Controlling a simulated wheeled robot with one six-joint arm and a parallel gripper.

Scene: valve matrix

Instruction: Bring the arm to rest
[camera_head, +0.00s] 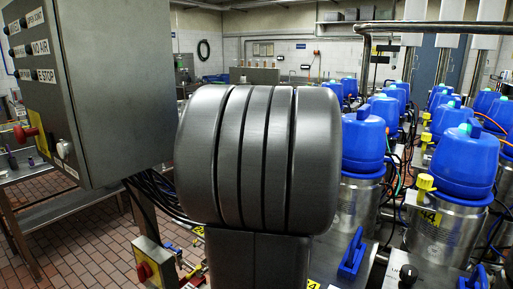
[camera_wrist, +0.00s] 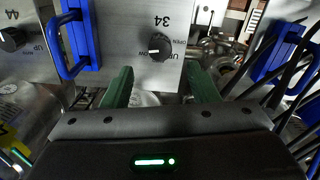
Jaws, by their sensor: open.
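My gripper (camera_wrist: 161,88) shows in the wrist view with its two green fingers apart and nothing between them. Just beyond the fingertips is a grey metal panel (camera_wrist: 125,60) marked 34, with a black knob (camera_wrist: 160,46). I cannot tell how far the fingers are from the panel. In the head view a large grey link of my own arm fills the middle and hides what is behind it; my gripper does not show there.
Rows of blue-topped valves (camera_head: 465,160) on steel bodies stand at right. Blue handles (camera_wrist: 78,45) flank the knob panel. Dark cables (camera_wrist: 285,75) hang at the wrist view's right. Brick floor (camera_head: 85,225) shows at left.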

